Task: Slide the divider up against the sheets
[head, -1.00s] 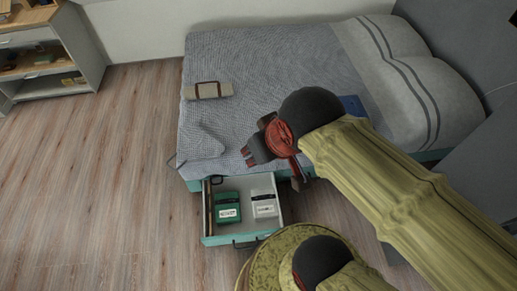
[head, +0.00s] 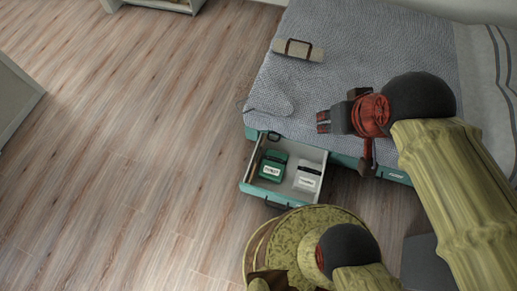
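An open drawer (head: 284,203) under the bed holds a green labelled pack (head: 272,166) and a white labelled pack (head: 308,178), side by side. These may be the sheets; the labels are too small to read. A thin brownish strip (head: 257,171) shows inside along the drawer's left side, left of the green pack and apart from it. It may be the divider, but I cannot be sure. My gripper (head: 322,122) is above the bed's near edge, beyond the drawer, pointing left. It touches nothing that I can see; its finger gap is unclear.
The bed (head: 375,60) with a grey blanket fills the upper right. A rolled beige bundle with dark straps (head: 298,50) lies on it. Another closed drawer (head: 396,176) is right of the open one. The wooden floor (head: 130,150) to the left is clear.

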